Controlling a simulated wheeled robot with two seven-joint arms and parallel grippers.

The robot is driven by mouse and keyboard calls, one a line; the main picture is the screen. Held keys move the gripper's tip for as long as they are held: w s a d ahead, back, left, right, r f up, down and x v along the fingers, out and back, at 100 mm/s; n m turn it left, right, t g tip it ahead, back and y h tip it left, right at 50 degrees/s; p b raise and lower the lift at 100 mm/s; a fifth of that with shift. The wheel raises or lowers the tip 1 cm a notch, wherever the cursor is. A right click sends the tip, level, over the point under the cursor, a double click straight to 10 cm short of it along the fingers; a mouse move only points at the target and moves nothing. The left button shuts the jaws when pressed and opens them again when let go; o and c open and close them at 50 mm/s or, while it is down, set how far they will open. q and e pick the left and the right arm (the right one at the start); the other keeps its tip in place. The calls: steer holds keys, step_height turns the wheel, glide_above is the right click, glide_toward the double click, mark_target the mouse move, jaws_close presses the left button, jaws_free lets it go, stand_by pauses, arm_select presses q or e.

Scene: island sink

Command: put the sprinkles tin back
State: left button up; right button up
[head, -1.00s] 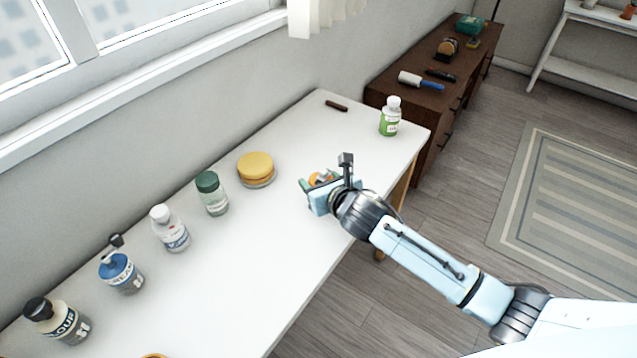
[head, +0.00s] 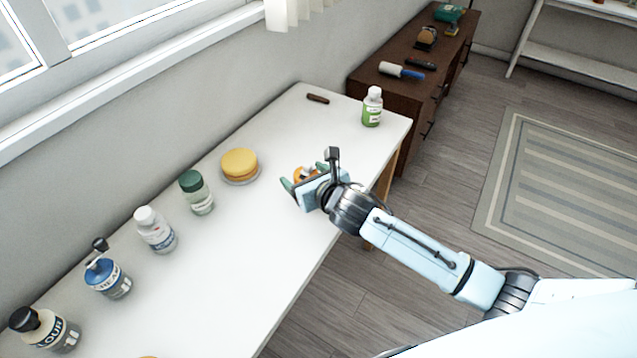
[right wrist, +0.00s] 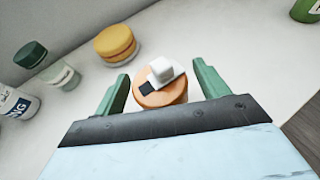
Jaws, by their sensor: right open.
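A round orange container with a white cap and a dark square on top (right wrist: 162,88) looks like the sprinkles tin, though no label can be read. It stands on the white counter and also shows partly in the head view (head: 304,174). My right gripper (head: 304,177) is open, with its green fingers on either side of the container. In the right wrist view, gaps show between the container and both fingers of the gripper (right wrist: 158,88). The container's lower part is hidden behind the gripper body. My left gripper is not in view.
A green-labelled bottle (head: 372,107) stands at the far right corner, near a small brown bar (head: 318,99). The counter's middle is clear.

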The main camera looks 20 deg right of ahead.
steer(key=p+v, duration=0.2)
steer(key=v, duration=0.9)
